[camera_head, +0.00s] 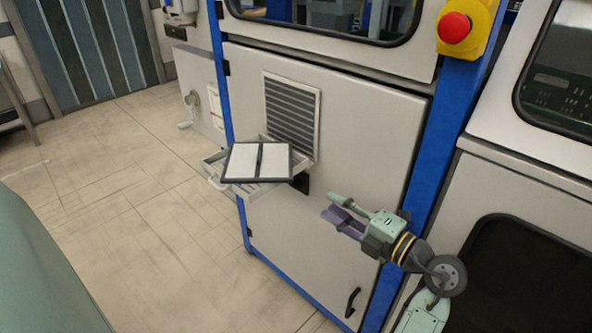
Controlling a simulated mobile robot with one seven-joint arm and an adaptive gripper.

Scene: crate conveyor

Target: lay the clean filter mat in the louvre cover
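The filter mat (242,161) is a flat panel with white faces, a dark border and a dark middle strip. It lies on the louvre cover (214,168), a pale slotted frame that juts out from the cabinet door below the louvred vent. The mat hides most of the cover, and I cannot tell whether it sits fully inside the rim. My gripper (328,206) is to the right of the mat and apart from it, in front of the door. Its fingers point left, look spread, and hold nothing that I can see.
The louvred vent (291,114) is upright in the pale cabinet door (365,130). Blue posts (437,136) flank the door, and a red emergency button (454,27) is above right. A black handle (352,302) is low on the door. The floor (130,210) at left is clear.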

